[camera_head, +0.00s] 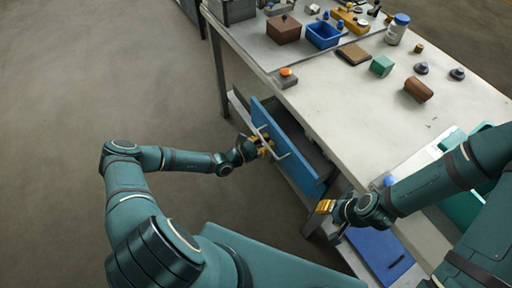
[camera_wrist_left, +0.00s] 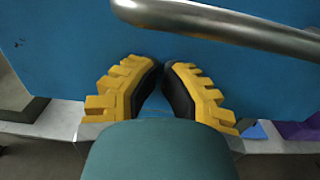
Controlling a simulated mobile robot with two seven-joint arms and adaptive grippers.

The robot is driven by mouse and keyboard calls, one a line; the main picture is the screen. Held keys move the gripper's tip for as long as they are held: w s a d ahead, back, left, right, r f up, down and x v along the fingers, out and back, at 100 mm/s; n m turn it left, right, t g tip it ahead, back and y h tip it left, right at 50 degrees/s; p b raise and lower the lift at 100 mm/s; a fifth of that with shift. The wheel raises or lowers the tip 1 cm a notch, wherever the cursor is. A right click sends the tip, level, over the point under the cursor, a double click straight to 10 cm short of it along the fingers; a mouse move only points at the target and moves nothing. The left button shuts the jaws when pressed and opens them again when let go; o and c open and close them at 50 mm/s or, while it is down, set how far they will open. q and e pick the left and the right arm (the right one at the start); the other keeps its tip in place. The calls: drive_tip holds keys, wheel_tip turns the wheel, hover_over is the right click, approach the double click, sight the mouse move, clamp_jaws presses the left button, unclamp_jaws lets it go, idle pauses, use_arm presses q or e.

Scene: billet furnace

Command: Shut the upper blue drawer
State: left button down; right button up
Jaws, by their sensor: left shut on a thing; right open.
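The upper blue drawer (camera_head: 300,160) stands pulled out from under the workbench, with a dark gap behind its front panel. A metal bar handle (camera_head: 275,145) runs across the front. My right gripper (camera_head: 325,206) is open and empty beside the drawer's right end.
The workbench top (camera_head: 340,110) holds a brown box (camera_head: 284,29), a blue bin (camera_head: 323,34), a jar (camera_head: 397,28), a green block (camera_head: 381,65) and a brown cylinder (camera_head: 418,89). A blue panel (camera_head: 378,250) lies below the right arm. The floor at left is clear.

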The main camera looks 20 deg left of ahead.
sight(289, 130)
use_arm(q)
drive_tip(key=x, duration=0.9)
drive_tip(key=shift+w+d, duration=0.1)
drive_tip(key=shift+w, duration=0.1)
drive_tip(key=shift+w+d, duration=0.1)
use_arm(e)
drive_tip(key=shift+a+r, duration=0.1)
drive_tip(key=shift+r, duration=0.15)
use_arm(q)
drive_tip(key=shift+r, duration=0.1)
